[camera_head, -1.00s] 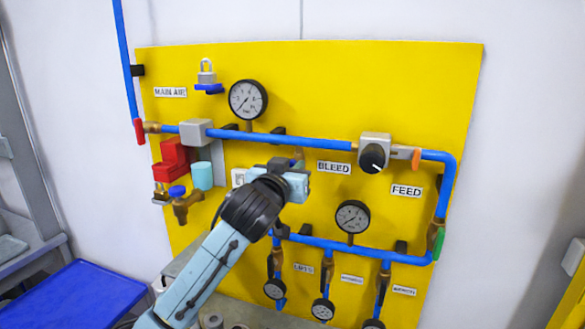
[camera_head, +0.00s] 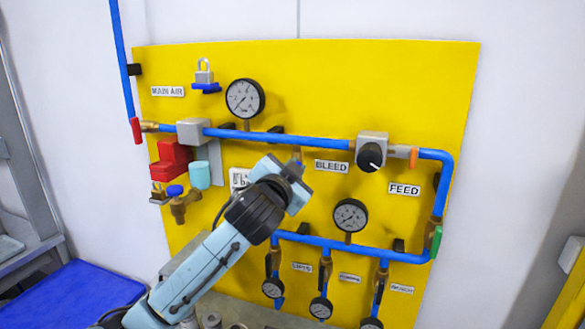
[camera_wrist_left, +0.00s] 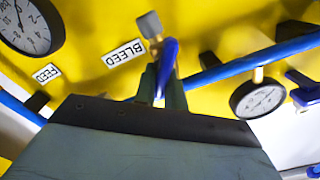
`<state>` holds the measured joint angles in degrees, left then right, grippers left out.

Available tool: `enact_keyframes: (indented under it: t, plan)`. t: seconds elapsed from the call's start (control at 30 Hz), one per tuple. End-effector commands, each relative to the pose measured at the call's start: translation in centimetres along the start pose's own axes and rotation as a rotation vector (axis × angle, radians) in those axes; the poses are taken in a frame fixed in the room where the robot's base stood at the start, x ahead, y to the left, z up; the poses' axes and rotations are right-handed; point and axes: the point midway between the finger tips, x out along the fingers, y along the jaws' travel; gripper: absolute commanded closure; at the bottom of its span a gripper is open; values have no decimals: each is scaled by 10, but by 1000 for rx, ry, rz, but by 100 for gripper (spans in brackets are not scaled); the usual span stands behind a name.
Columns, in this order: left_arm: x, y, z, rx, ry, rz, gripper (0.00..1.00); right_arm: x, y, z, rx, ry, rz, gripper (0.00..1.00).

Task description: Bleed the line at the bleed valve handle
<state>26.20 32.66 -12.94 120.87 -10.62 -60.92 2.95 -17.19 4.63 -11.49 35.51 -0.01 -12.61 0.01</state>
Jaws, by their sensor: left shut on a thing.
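The bleed valve handle (camera_wrist_left: 168,62) is a blue lever in the left wrist view, below a brass valve body (camera_wrist_left: 151,27) and beside the BLEED label (camera_wrist_left: 124,53). My left gripper (camera_wrist_left: 162,88) is shut on the handle, with its dark fingers on either side. In the head view my left gripper (camera_head: 295,172) is at the yellow panel, left of the BLEED label (camera_head: 331,167) and just under the upper blue pipe. There the gripper hides the handle, and its wrist is tilted. My right gripper is not in view.
The yellow panel (camera_head: 430,110) carries blue pipes, an upper gauge (camera_head: 245,98), a middle gauge (camera_head: 350,215) and a black knob (camera_head: 370,157). Red and cyan parts with a padlock sit at left. Several small gauges hang below. A blue surface (camera_head: 70,295) lies at lower left.

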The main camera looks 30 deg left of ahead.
Motion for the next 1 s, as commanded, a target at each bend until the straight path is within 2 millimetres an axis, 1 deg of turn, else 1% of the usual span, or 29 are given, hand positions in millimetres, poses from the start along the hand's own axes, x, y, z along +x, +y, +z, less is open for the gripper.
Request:
enact_keyframes:
  t: [0.6, 0.8, 1.0]
  plan:
    - [0, 7, 2, 581, 2, -4, 100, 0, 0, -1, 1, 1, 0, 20]
    - [0, 9, 3, 734, 2, -4, 100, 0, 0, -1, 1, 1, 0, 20]
    - [0, 10, 4, 845, 2, -4, 100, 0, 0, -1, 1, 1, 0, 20]
